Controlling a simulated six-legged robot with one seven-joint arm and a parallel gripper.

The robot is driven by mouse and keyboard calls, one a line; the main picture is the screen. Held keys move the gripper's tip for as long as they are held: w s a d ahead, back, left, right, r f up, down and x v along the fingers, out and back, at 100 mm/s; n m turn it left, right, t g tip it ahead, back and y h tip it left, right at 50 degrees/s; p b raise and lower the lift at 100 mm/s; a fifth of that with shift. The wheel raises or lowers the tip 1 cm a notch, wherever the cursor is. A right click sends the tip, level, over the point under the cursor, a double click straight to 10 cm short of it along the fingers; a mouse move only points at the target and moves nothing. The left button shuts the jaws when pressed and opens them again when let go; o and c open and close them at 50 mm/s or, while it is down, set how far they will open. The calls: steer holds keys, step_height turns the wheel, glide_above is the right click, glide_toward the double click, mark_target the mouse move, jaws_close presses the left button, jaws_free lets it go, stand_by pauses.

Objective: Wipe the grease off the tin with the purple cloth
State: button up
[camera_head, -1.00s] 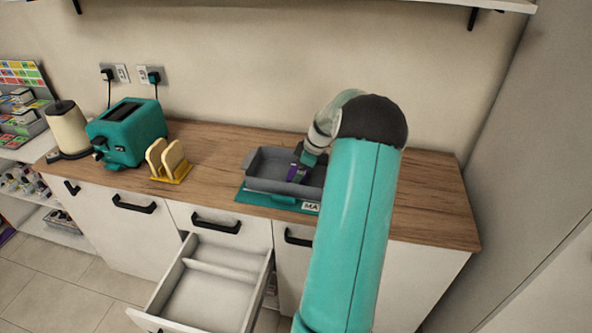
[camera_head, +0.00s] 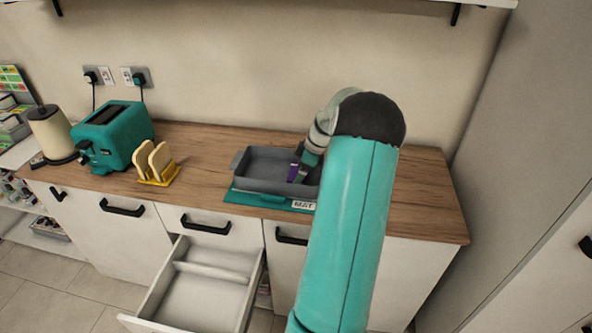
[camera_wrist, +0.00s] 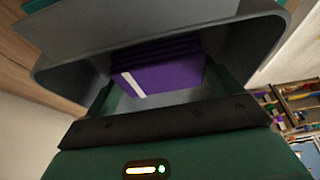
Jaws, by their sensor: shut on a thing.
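The grey tin (camera_head: 262,168) sits on a teal mat (camera_head: 262,199) on the wooden worktop. Its wall also shows in the wrist view (camera_wrist: 75,85). My gripper (camera_head: 298,173) reaches down into the right part of the tin, and my arm hides the tin's right end. The gripper is shut on the purple cloth (camera_head: 293,172), which shows as a folded purple block with a white stripe in the wrist view (camera_wrist: 165,75). Whether the cloth touches the tin floor I cannot tell. No grease can be made out on the visible tin surface.
A teal toaster (camera_head: 113,137), a toast rack with bread (camera_head: 157,163) and a paper roll on a holder (camera_head: 52,133) stand to the left. A drawer (camera_head: 200,290) is open below the worktop. The worktop (camera_head: 425,190) right of my arm is clear.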

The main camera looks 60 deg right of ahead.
steer(key=shift+s+d+f, duration=0.1)
steer(key=shift+s+d, duration=0.1)
steer(key=shift+s, duration=0.3)
steer(key=shift+s+d, duration=0.2)
steer(key=shift+s, duration=0.25)
steer(key=shift+w+a, duration=0.2)
steer(key=shift+w, duration=0.3)
steer(key=shift+w+a, duration=0.2)
steer(key=shift+w, duration=0.25)
steer(key=shift+w, duration=0.1)
steer(key=shift+w+a, duration=0.4)
steer(key=shift+w, duration=0.5)
steer(key=shift+w+a, duration=0.4)
steer(key=shift+w, duration=0.45)
steer(key=shift+w, duration=0.1)
steer(key=shift+w+a, duration=0.4)
steer(key=shift+w, duration=0.35)
